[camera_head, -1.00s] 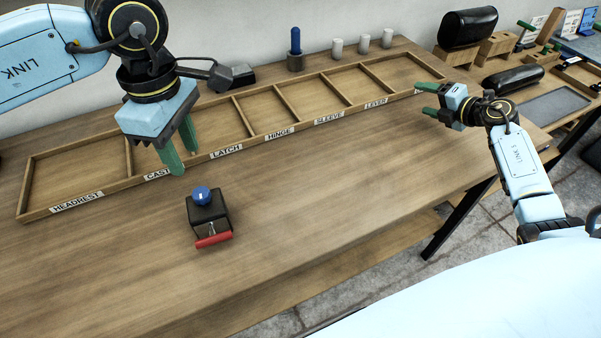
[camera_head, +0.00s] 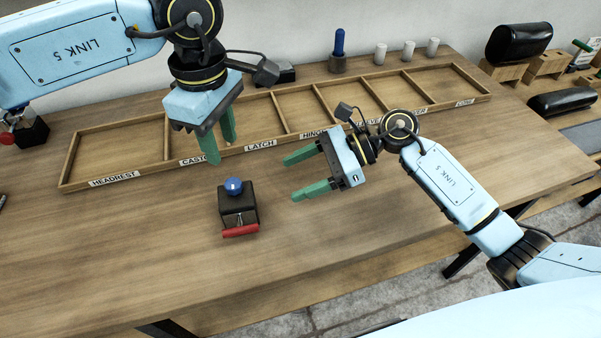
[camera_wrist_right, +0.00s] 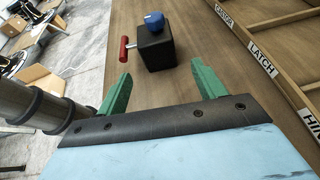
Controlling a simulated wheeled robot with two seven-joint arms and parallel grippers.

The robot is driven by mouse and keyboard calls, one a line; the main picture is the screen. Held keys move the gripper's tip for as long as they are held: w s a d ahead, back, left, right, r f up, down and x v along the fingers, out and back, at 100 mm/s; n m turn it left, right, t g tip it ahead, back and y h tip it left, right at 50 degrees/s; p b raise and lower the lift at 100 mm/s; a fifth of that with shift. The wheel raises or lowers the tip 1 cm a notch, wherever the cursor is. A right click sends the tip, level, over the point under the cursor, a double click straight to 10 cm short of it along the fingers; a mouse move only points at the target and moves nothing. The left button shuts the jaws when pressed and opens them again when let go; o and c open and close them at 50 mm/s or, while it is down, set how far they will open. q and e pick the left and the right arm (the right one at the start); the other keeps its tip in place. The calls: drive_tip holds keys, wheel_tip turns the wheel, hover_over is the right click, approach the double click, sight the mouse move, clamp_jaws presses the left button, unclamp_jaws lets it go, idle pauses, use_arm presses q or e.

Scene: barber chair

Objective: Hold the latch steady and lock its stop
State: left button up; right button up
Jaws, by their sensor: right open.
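The latch (camera_head: 238,208) is a dark block with a blue knob (camera_head: 234,186) on top and a red bar handle (camera_head: 240,230) on its near side. It stands on the bench in front of the tray. It also shows in the right wrist view (camera_wrist_right: 156,50), ahead of the fingers. My left gripper (camera_head: 221,143) points down above and behind the latch, apart from it; a gap shows between its green fingers. My right gripper (camera_head: 297,174) is open and empty, to the right of the latch, with its fingers pointing left towards it.
A divided wooden tray (camera_head: 160,165) with labels lies along the back, its compartments looking empty. A blue-handled tool (camera_head: 338,50) and several pale cylinders stand behind it. Another dark block with a red part (camera_head: 28,132) is at the far left. The front bench area is clear.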

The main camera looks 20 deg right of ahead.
sight(238, 204)
drive_tip(key=shift+s+a+f, duration=0.2)
drive_tip(key=shift+a, duration=0.6)
drive_tip(key=x, duration=1.2)
